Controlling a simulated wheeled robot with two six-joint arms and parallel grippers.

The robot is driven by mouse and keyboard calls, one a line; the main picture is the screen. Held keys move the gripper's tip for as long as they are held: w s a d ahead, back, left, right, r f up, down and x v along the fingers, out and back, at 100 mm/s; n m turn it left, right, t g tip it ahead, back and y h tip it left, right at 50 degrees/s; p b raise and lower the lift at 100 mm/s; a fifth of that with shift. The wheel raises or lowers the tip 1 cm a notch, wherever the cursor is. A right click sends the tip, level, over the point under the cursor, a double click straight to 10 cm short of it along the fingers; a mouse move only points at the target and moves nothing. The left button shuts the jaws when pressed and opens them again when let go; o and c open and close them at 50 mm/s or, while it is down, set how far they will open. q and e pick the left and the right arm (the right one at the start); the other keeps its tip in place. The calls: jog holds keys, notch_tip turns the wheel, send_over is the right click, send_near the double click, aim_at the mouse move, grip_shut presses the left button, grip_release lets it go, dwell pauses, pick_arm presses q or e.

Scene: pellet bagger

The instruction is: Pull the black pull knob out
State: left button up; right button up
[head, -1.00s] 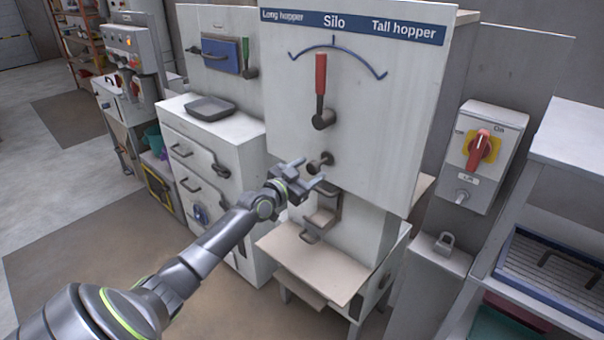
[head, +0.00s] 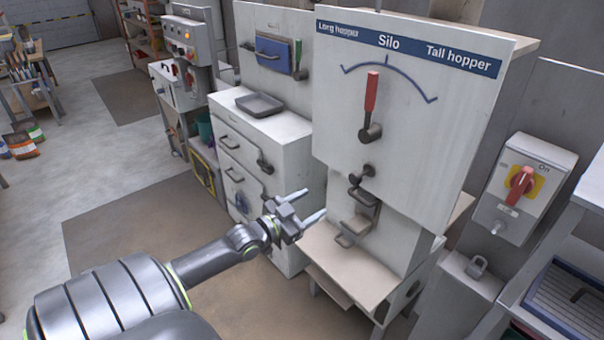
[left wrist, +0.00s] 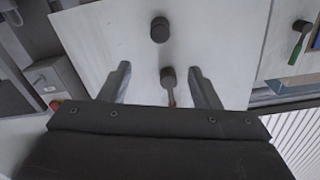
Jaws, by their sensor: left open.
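The black pull knob (head: 367,171) sticks out of the silo's pale front panel (head: 440,110), below the red-handled lever (head: 370,95). My left gripper (head: 312,205) is open and empty, below and left of the knob in the head view, apart from it. In the left wrist view, the knob (left wrist: 160,30) shows beyond the open fingers (left wrist: 160,69). The lever's dark pivot (left wrist: 168,77) shows between the fingers there, with the panel seen upside down. I cannot tell how far the knob is out. My right gripper is not in view.
A dark bracketed spout (head: 359,215) and a beige shelf (head: 350,265) are below the knob. A white cabinet with a black tray (head: 260,105) stands to the left. A switch box with a red rotary handle (head: 521,187) is at the right. Floor is open at the left.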

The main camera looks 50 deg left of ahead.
pick_arm(q)
jog(key=shift+s+a, duration=0.1)
jog(key=shift+s, duration=0.8)
jog(key=shift+f, duration=0.1)
